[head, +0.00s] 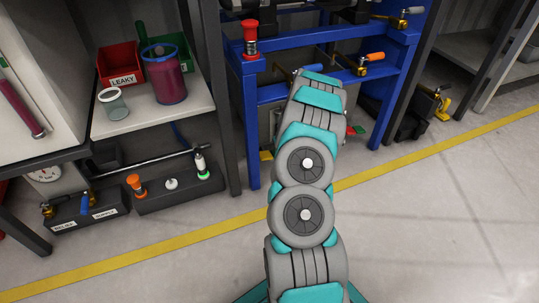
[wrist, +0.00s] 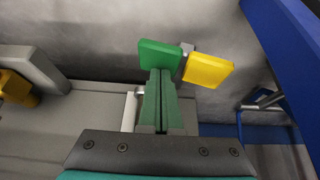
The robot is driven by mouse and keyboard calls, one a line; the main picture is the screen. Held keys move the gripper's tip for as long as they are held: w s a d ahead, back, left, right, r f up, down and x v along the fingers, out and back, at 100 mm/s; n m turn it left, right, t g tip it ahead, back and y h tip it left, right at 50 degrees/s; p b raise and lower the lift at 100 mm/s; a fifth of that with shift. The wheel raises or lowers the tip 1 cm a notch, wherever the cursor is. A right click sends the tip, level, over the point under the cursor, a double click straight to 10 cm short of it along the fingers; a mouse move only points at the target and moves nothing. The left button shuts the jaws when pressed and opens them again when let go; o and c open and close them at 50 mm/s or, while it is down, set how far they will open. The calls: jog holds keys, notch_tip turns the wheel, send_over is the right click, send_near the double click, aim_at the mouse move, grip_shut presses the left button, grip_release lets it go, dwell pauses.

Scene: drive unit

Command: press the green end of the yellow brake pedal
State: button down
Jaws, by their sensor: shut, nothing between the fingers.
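In the wrist view a flat green pad (wrist: 160,53) stands straight ahead of my gripper (wrist: 160,74). A yellow pad (wrist: 208,71) is close to its right, on a short metal mount. My gripper's two narrow green fingers lie together, shut and empty. Their tips overlap the lower edge of the green pad in the picture; I cannot tell whether they touch it. The pads' link to a pedal arm is hidden. In the head view my arm hides the gripper; a small yellow piece (head: 266,155) shows low beside the blue frame.
A blue frame (head: 253,130) surrounds the reach area; a blue beam (wrist: 290,45) is at the wrist view's upper right. A grey part with a yellow knob (wrist: 15,85) is at left. Shelves with bins (head: 118,62) stand left.

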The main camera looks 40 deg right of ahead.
jog(key=shift+r+p, duration=1.65)
jog(key=shift+r, duration=0.9)
jog(key=shift+s, duration=0.1)
